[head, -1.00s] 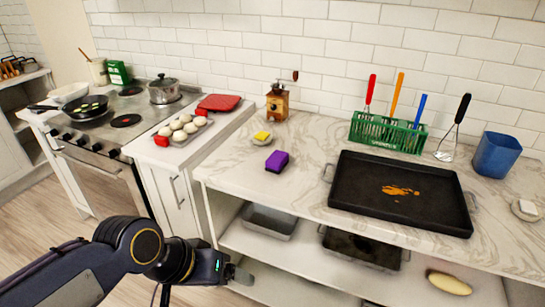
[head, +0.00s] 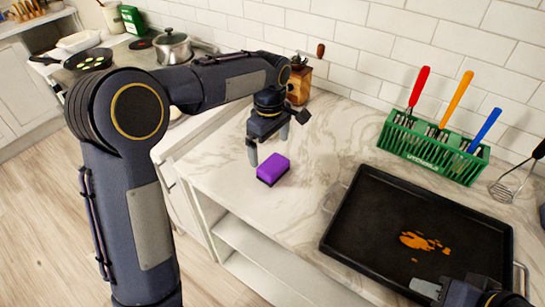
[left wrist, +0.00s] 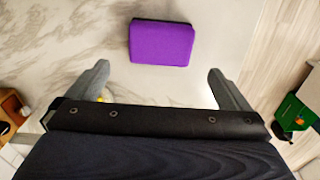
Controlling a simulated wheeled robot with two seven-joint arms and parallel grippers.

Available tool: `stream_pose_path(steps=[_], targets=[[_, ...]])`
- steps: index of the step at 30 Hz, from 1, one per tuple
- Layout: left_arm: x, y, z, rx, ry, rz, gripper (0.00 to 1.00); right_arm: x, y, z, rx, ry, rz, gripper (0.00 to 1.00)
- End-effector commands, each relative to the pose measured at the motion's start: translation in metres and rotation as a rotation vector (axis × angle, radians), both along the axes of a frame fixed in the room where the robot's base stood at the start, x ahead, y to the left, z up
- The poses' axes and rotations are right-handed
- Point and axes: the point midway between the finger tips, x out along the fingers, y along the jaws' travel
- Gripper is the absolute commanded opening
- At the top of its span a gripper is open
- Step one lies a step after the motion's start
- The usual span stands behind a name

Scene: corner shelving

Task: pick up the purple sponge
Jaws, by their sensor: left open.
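The purple sponge (head: 273,168), a block with a dark lower layer, lies on the marble counter (head: 225,190) near its front edge. It also shows in the left wrist view (left wrist: 162,43), at the top, beyond the fingertips. My left gripper (head: 268,143) is open and empty, pointing down above the counter just behind and left of the sponge, apart from it. In the left wrist view its two fingers (left wrist: 158,72) are spread wider than the sponge. My right gripper (head: 430,287) shows only partly at the bottom right, over the black tray's near edge; its jaws are unclear.
A black tray (head: 372,205) with an orange stain lies right of the sponge. A green rack (head: 432,148) with colored-handled utensils stands behind it, near a whisk (head: 510,185). A wooden grinder (head: 299,80) stands behind my left gripper. The counter around the sponge is clear.

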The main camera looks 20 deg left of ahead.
Motion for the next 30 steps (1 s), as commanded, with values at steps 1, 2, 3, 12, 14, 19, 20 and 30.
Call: stream_pose_path(steps=[1,2,3,12,14,19,20,30], targets=[[0.0,0.0,-0.006,0.002,0.004,0.001,1.0,0.0,0.0,0.0,0.0,0.0,0.0,0.36],[-0.001,0.0,-0.009,0.002,0.005,0.001,1.0,0.0,0.0,0.0,0.0,0.0,0.0,0.36],[-0.001,0.0,-0.014,0.002,0.004,0.0,1.0,0.0,0.0,0.0,0.0,0.0,0.0,0.36],[-0.003,-0.011,-0.052,0.0,0.005,-0.001,1.0,0.0,0.0,0.009,0.0,0.0,0.0,0.36],[-0.003,-0.011,-0.061,0.001,0.006,0.0,1.0,0.0,0.0,0.009,0.0,0.0,0.0,0.36],[-0.002,-0.011,-0.073,-0.002,0.001,-0.001,1.0,0.0,0.0,0.01,0.0,0.0,0.0,0.36],[-0.002,-0.011,-0.074,-0.002,0.001,-0.001,1.0,0.0,0.0,0.01,0.0,0.0,0.0,0.36],[-0.002,-0.011,-0.074,-0.001,0.0,-0.001,0.78,0.0,0.0,0.01,0.0,0.0,0.0,0.36]])
